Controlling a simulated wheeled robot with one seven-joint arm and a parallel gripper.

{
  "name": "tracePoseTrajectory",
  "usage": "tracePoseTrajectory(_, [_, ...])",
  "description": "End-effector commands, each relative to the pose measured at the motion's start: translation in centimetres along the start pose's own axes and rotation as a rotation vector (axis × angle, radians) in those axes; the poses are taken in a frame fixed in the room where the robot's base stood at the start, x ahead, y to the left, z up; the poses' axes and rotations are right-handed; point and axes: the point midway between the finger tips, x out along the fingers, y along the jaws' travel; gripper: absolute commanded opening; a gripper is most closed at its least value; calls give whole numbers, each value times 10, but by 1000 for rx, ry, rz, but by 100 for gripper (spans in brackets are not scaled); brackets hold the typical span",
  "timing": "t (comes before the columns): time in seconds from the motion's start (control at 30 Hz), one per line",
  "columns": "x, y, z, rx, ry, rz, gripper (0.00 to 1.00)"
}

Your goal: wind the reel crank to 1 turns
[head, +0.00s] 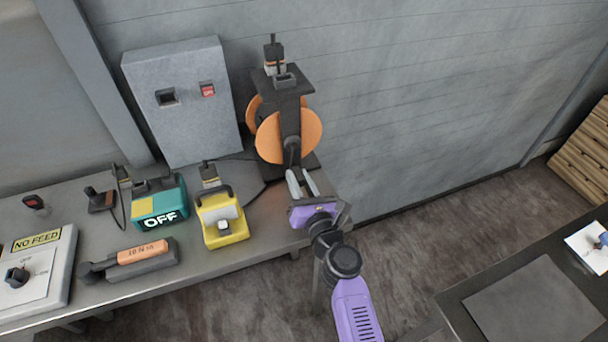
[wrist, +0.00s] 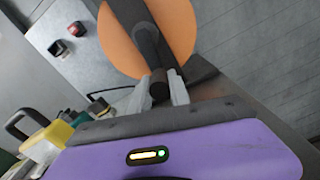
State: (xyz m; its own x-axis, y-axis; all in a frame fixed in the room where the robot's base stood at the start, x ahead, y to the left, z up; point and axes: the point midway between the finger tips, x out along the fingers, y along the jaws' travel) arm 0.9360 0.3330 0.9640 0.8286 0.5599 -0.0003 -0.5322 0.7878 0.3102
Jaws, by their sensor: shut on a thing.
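The reel (head: 285,135) has orange discs on a black stand at the right end of the bench. It also shows in the wrist view (wrist: 185,30). Its dark crank (head: 291,147) hangs down from the hub on the near side. In the wrist view the crank's handle (wrist: 159,84) points toward me, low on the disc. My gripper (head: 302,182) is in front of the reel, with its pale fingers reaching up to the crank. In the wrist view the fingers (wrist: 164,92) stand on either side of the handle and are shut on it. The exact contact is partly hidden.
Left of the reel on the bench (head: 190,270) stand a yellow device (head: 221,218), a teal box reading OFF (head: 158,207) and a torque-wrench-like tool (head: 130,258). A grey panel (head: 185,125) stands behind. Floor is open to the right, before a dark table (head: 535,305).

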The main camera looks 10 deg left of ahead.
Motion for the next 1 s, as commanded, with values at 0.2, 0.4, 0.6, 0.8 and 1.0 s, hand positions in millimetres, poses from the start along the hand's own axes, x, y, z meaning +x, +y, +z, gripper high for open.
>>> tracePoseTrajectory(0.2, [-1, 7, -1, 116, 2, -2, 0])
tracePoseTrajectory(0.4, [-1, 10, -2, 173, 1, -2, 0])
tracePoseTrajectory(0.6, [0, 11, -2, 193, 1, -1, 0])
tracePoseTrajectory(0.8, [0, 11, -2, 194, 1, -1, 0])
tracePoseTrajectory(1.0, [0, 11, -2, 193, 1, -1, 37])
